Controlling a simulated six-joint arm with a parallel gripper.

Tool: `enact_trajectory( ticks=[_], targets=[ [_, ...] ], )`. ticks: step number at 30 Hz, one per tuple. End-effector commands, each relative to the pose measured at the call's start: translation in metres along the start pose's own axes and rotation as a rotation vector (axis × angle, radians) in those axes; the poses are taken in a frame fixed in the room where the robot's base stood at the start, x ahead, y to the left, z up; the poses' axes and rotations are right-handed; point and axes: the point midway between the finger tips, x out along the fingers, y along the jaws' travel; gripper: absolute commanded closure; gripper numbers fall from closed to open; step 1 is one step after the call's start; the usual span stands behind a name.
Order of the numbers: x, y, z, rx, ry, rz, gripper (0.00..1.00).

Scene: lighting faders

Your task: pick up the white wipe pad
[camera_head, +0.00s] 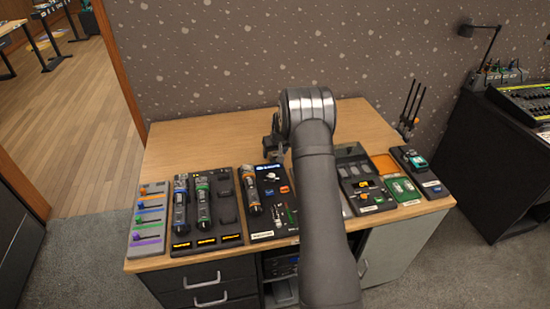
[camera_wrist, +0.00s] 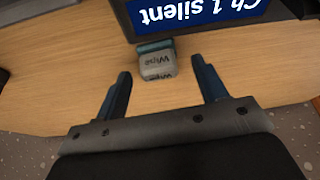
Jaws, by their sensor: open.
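The wipe pad (camera_wrist: 157,66) lies on the wooden desk in the wrist view, a small pale grey-white block with "Wipe" lettering and a teal band along its far side. My gripper (camera_wrist: 161,72) is open, with one dark finger on each side of the pad and clear gaps between. The fingertips appear level with the pad in the picture; I cannot tell their height above the desk. In the head view my gripper (camera_head: 274,143) is partly hidden by my arm, and I cannot make out the pad.
A blue sign reading "Ch 1 silent" (camera_wrist: 195,12) is just beyond the pad. The desk (camera_head: 215,137) carries a row of control panels along its front, including a colored fader panel (camera_head: 149,220) and a green-orange box (camera_head: 403,190). The back left of the desk is bare.

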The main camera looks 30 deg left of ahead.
Motion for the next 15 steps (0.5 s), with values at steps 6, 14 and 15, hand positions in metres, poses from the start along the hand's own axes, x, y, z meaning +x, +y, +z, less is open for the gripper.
enact_trajectory(
  ticks=[6, 14, 15],
  targets=[
    [0.017, 0.0, -0.001, -0.001, 0.004, 0.0, 0.35],
    [0.017, 0.0, -0.002, -0.001, 0.004, 0.0, 0.42],
    [0.017, 0.0, -0.001, -0.001, 0.004, 0.0, 0.5]
  ],
)
